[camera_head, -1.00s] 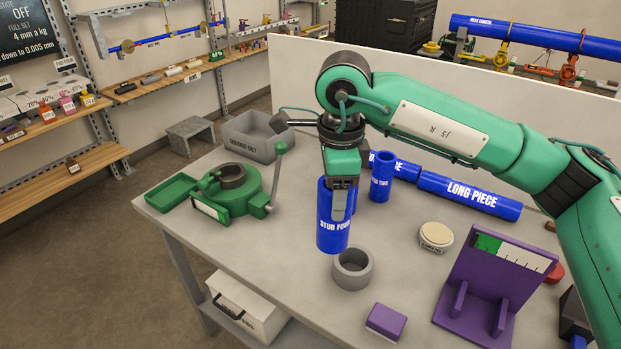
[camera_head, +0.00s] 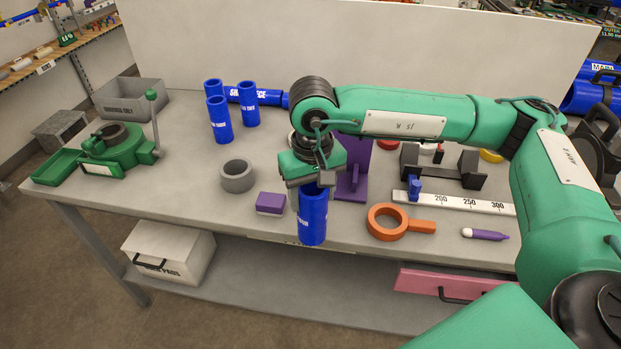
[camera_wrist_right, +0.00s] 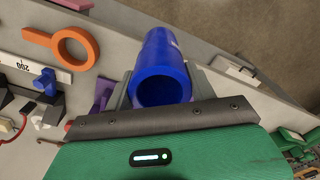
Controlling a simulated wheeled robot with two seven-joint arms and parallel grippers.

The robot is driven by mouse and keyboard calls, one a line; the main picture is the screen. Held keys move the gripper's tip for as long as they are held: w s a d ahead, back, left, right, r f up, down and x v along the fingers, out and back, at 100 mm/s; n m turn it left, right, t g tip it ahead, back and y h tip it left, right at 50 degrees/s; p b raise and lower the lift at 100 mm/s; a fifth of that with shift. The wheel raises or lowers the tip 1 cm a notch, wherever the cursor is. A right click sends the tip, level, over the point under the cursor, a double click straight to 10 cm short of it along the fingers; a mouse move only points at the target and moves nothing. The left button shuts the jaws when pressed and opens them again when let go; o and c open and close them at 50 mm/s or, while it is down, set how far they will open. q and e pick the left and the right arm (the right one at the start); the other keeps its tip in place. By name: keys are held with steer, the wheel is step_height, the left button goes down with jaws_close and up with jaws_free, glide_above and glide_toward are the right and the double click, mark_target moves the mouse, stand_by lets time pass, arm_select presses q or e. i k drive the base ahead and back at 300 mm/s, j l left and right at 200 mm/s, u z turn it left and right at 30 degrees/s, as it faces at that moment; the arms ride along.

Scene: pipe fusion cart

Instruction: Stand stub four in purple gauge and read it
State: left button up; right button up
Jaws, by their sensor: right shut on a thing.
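Stub four, a blue pipe piece (camera_head: 313,222), hangs upright below my right gripper (camera_head: 313,184), which is shut on it near its top. It is at the table's front edge, and its label is turned sideways and hard to read. In the right wrist view the stub (camera_wrist_right: 162,70) sits between the fingers with its open end facing the camera. Only a purple sliver (camera_wrist_right: 104,95) shows in the right wrist view. My left gripper is out of view.
A purple block (camera_head: 270,203) and a grey ring (camera_head: 237,176) lie left of the stub. An orange ring with handle (camera_head: 387,222), a white scale bar (camera_head: 455,203) and a purple-white marker (camera_head: 484,234) lie right. More blue pipes (camera_head: 220,122) stand behind left.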

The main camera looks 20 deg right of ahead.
mark_target(339, 180)
steer(key=i+j+z, duration=0.1)
steer(key=z, duration=0.25)
steer(key=j+z, duration=0.45)
steer(key=z, duration=0.2)
steer(key=i, duration=0.05)
